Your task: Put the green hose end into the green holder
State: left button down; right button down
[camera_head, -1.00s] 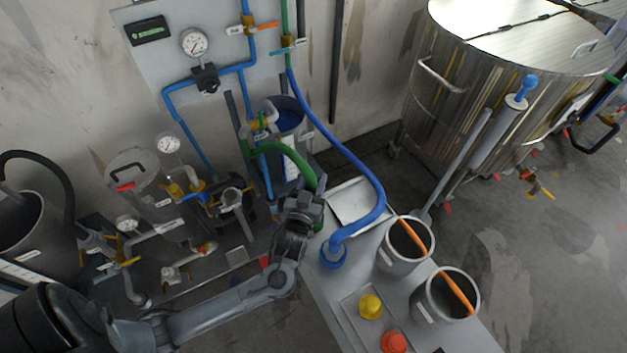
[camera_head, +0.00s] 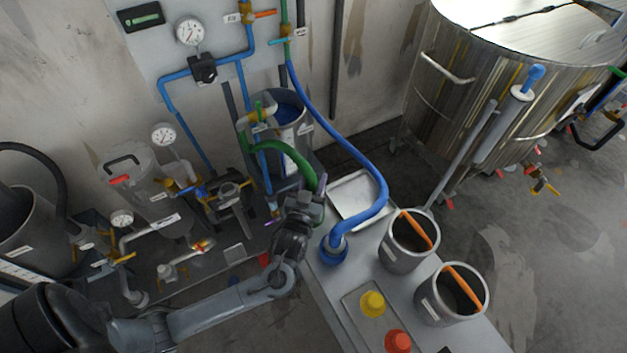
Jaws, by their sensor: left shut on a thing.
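The green hose (camera_head: 297,153) arches from the pipework on the left down to my left gripper (camera_head: 313,200). My left gripper is shut on the green hose end, just above the left edge of the grey bench top. The gripper body hides most of the hose end. I cannot make out the green holder clearly; a little green shows beside the gripper, and I cannot tell whether it is the holder or the hose end. My right gripper is not in view.
The blue hose (camera_head: 374,180) stands in a blue holder (camera_head: 333,254) close to the right of my gripper. A white tray (camera_head: 352,203), two grey pots with orange handles (camera_head: 398,256), and yellow (camera_head: 372,303) and red (camera_head: 397,341) pieces occupy the bench.

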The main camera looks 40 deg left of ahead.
pick_arm(q)
jog(key=shift+r+p, duration=0.1)
jog(key=shift+p, duration=0.25)
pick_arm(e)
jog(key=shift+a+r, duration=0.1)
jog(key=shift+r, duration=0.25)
pick_arm(q)
jog(key=shift+p, duration=0.3)
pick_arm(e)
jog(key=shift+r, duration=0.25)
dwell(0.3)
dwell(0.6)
pick_arm(q)
jog(key=shift+f+b, duration=0.55)
jog(key=shift+f, duration=0.6)
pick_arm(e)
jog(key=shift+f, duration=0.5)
pick_arm(q)
jog(key=shift+f, duration=0.4)
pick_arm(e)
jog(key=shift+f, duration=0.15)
pick_arm(q)
jog(key=shift+f+b, duration=0.35)
jog(key=shift+b, duration=0.05)
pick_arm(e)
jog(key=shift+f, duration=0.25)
pick_arm(q)
jog(key=shift+f, duration=0.35)
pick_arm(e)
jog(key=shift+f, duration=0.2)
